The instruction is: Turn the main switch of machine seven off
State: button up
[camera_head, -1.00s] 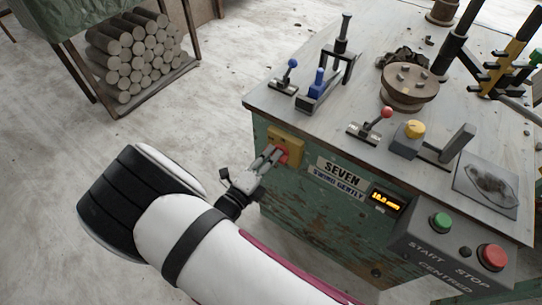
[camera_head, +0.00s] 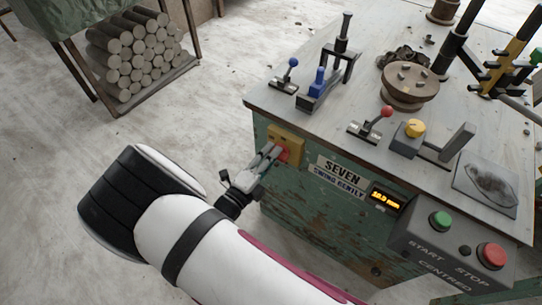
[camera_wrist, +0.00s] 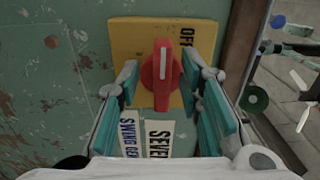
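The main switch (camera_wrist: 161,88) is a red rotary knob with a white line on its handle. It sits on a yellow plate (camera_wrist: 120,40), which also shows on the front of the green machine in the head view (camera_head: 292,138). In the wrist view the handle stands upright in the picture; the word OFF is at the plate's upper right. My gripper (camera_wrist: 160,72) is open, one finger on each side of the knob, with gaps to the handle. In the head view my gripper (camera_head: 272,152) reaches the switch from the left and partly covers it.
The machine's label (camera_head: 340,172) reads SEVEN, SWING GENTLY. A lit display (camera_head: 385,197) and a box with a green (camera_head: 440,219) and a red button (camera_head: 492,256) are to the right. Levers stand on the table above. The floor at left is clear up to a log rack (camera_head: 135,55).

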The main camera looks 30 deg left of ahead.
jog(key=shift+w+r, duration=0.1)
jog(key=shift+r, duration=0.05)
jog(key=shift+r, duration=0.35)
jog(key=o, duration=1.1)
notch_tip(320, 180, up, 8)
jog(key=shift+w+a, duration=0.15)
jog(key=shift+r, duration=0.35)
jog(key=shift+s+r, duration=0.35)
jog(key=shift+r, duration=0.2)
jog(key=c, duration=0.4)
jog(key=shift+w+f, duration=0.15)
jog(key=shift+f, duration=0.05)
jog(key=c, duration=0.7)
jog(key=shift+f, duration=0.15)
